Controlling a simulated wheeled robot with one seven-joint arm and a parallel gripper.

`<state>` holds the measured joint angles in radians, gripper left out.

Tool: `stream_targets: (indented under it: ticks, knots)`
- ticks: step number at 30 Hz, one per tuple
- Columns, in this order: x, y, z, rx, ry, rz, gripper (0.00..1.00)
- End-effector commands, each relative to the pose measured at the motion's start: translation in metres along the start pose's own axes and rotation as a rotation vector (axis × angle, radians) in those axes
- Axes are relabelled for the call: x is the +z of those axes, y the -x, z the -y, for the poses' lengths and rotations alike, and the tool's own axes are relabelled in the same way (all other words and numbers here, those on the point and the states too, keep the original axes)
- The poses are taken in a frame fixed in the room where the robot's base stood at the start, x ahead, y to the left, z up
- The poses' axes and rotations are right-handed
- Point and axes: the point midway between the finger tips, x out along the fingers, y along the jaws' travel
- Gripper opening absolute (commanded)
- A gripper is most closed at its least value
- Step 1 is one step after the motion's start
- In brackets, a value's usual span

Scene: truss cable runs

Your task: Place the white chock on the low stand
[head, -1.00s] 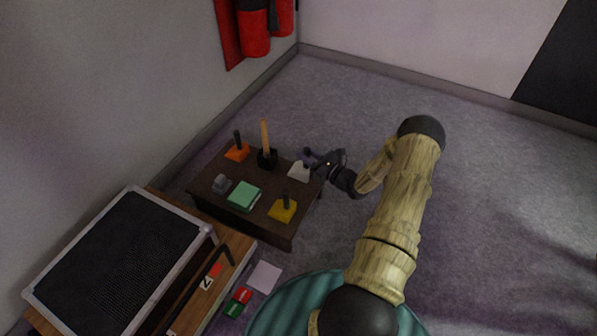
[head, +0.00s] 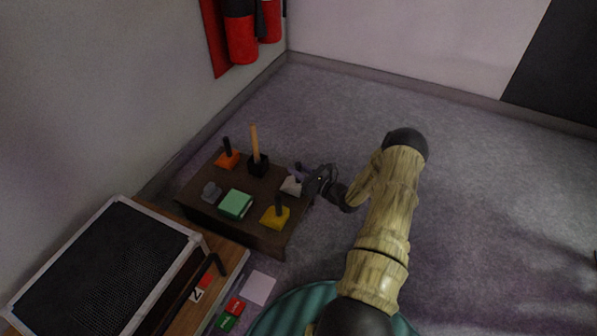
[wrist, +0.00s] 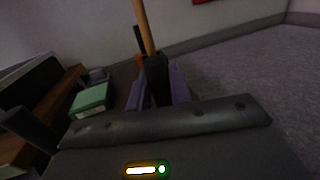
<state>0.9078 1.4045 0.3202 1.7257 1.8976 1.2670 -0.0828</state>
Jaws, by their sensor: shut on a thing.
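The white chock (head: 291,187) is at the right side of a low dark brown stand (head: 262,238) in the head view. My gripper (head: 299,177) reaches in from the right and is shut on the chock. I cannot tell whether the chock touches the stand top. In the wrist view the purple fingers of my gripper (wrist: 158,92) point toward a black block with a wooden handle (wrist: 155,72), and the chock is hidden there.
The stand also bears an orange block (head: 228,160), a green block (head: 236,203), a yellow block (head: 275,217) and a grey piece (head: 211,192). A wooden bench with a black mesh panel (head: 105,270) stands at the lower left. The floor to the right is clear.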

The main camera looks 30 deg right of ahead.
Motion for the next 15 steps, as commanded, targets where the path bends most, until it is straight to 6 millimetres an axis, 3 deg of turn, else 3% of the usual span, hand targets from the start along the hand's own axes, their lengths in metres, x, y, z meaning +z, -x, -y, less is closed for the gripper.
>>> stream_targets:
  ticks: [5, 6, 9, 15]
  knots:
    - [-0.0021, -0.0001, 0.0, 0.0, 0.0, 0.002, 0.0]
    - [-0.0028, 0.0001, -0.0002, 0.0, -0.001, 0.0, 0.24]
    - [-0.0025, 0.0001, -0.0001, 0.0, -0.001, 0.0, 0.42]
    - [-0.0025, 0.0001, -0.0001, 0.0, 0.0, 0.0, 0.42]
